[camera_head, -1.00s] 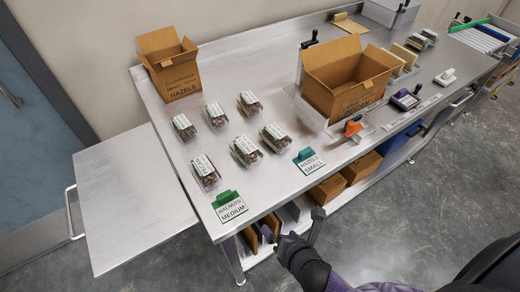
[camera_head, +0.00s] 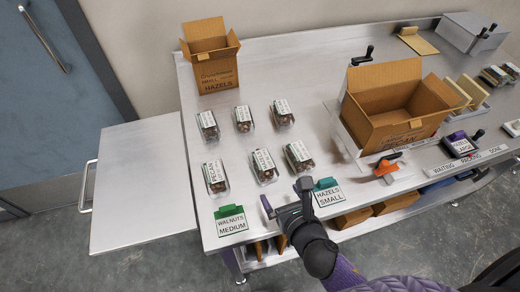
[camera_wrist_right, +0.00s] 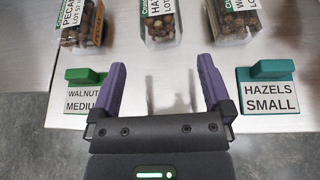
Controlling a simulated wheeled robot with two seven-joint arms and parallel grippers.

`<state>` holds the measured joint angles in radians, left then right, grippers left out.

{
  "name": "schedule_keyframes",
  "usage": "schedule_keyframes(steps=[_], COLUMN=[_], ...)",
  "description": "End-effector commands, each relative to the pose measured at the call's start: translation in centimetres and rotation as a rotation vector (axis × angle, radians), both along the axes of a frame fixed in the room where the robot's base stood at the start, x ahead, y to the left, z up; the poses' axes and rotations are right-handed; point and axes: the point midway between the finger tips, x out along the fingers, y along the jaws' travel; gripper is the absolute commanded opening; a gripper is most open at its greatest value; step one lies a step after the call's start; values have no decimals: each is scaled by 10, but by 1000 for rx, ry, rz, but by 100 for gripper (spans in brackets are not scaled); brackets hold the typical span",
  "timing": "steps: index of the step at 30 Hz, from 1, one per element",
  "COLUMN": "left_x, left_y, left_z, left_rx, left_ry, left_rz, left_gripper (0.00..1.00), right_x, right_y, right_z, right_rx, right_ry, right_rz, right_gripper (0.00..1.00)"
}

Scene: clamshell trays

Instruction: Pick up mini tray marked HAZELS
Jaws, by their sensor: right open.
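Several clear clamshell mini trays of nuts with white labels stand in two rows on the metal table. In the right wrist view, the middle front tray (camera_wrist_right: 161,30) has a label starting "HA"; the rest is cut off. It appears to be the middle front tray (camera_head: 263,167) in the head view. A tray labelled PECAN (camera_wrist_right: 82,24) is left of it, and one starting "WA" (camera_wrist_right: 233,22) is right. My right gripper (camera_head: 285,198) is open and empty at the table's front edge, short of the trays. Its purple fingers (camera_wrist_right: 161,75) point towards the HA tray.
A green WALNUTS MEDIUM sign (camera_head: 230,221) and a teal HAZELS SMALL sign (camera_head: 327,192) flank my right gripper. A box marked SMALL HAZELS (camera_head: 217,75) stands at the back. A larger open carton (camera_head: 398,105) stands right of the trays.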

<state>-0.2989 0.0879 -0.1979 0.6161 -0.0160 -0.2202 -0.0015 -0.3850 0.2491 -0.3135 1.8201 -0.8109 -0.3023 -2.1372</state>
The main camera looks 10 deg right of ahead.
Motion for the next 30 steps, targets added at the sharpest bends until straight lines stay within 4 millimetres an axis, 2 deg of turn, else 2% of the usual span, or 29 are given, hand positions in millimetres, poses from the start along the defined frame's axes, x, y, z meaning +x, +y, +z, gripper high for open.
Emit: schedule_keyframes(steps=[2,6,10,16,19,24,25,30], left_x=[1,1,-2,-4,-4,-4,-4,-4], left_y=[-1,-1,1,5,6,6,6,5], left_z=[-1,-9,-14,-26,-28,-26,-26,-26], left_rx=[0,-1,1,7,10,9,9,7], left_ry=[-2,-2,4,10,10,9,9,8], left_rz=[0,0,0,1,1,-1,-1,-3], left_gripper=[59,59,59,59,59,59,59,59], right_x=[6,31,49,87,94,94,94,94], right_y=[1,4,6,10,10,10,10,10], right_z=[1,-10,-17,-30,-31,-30,-30,-30], right_rx=[-18,-21,-21,-20,-18,-19,-19,-19], right_ry=[-12,-14,-12,-12,-10,-10,-10,-10], right_rz=[9,10,10,10,9,9,9,9], right_gripper=[100,100,100,100,100,100,98,62])
